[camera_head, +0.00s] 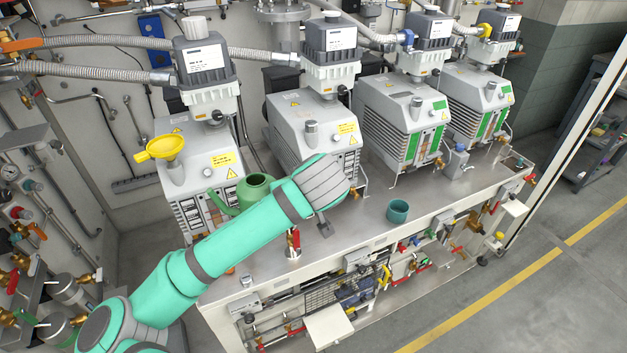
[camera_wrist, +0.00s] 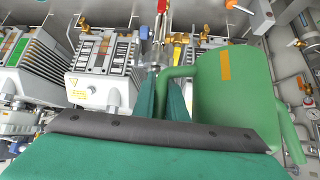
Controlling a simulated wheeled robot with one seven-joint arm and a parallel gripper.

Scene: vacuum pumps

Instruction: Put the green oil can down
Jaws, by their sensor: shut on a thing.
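The green oil can (camera_head: 256,188) is behind my arm in the head view, in front of the leftmost pump. Its round top opening faces up and its spout points left; my arm hides its lower part. In the wrist view the can (camera_wrist: 232,85) fills the right side, with an orange mark on its wall. My gripper (camera_wrist: 163,92) is shut on the can's handle, and the can's body is beside the fingers. The head view hides the fingertips. I cannot tell whether the can's base touches the metal bench top (camera_head: 365,228).
A teal cup (camera_head: 398,211) stands on the bench, right of my arm. Several grey pumps line the back; the leftmost pump (camera_head: 200,165) has a yellow funnel (camera_head: 165,148) on it. Valves with red handles (camera_head: 294,240) stand along the front edge. Bare bench shows around the cup.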

